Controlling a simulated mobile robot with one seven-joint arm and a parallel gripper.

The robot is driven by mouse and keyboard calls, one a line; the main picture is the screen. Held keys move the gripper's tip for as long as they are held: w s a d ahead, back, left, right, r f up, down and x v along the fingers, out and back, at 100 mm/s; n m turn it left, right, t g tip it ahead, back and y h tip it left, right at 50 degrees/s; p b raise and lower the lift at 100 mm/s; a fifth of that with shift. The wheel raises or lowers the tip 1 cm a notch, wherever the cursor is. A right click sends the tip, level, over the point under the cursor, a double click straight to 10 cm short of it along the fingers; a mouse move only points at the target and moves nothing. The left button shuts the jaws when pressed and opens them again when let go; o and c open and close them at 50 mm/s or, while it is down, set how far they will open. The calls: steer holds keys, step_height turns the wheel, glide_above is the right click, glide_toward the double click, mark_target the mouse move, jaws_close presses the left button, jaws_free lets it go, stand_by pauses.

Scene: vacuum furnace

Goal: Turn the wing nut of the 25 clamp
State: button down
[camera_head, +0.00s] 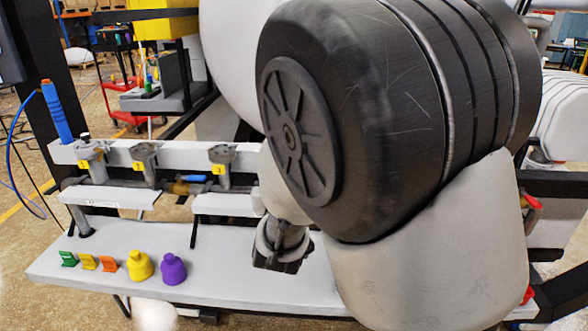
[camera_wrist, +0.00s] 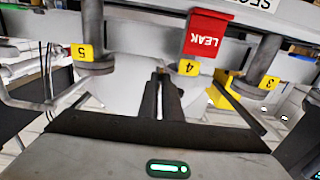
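My gripper (camera_wrist: 161,82) shows in the wrist view, with two dark fingers close together and pointing away from the camera. A small brownish piece shows at the fingertips; I cannot tell whether it is the wing nut or whether the fingers hold it. The fingertips are beside the yellow tag 4 (camera_wrist: 188,68), in front of a pale rounded surface. I cannot clearly make out the 25 clamp in either view. In the head view my large arm covers the middle and right, and the fingertips cannot be made out.
A red LEAK tag (camera_wrist: 207,34) hangs near tag 4. Yellow tags 5 (camera_wrist: 82,53) and 3 (camera_wrist: 268,82) mark the fittings either side. On the white shelf (camera_head: 75,262) stand a yellow cap (camera_head: 140,266), a purple cap (camera_head: 173,271) and small coloured clips (camera_head: 88,262). A blue-handled tool (camera_head: 57,112) stands left.

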stand_by(0.3)
steer(key=c, duration=1.9)
jaws_free()
steer(key=shift+c, duration=0.2)
steer(key=shift+r, duration=0.1)
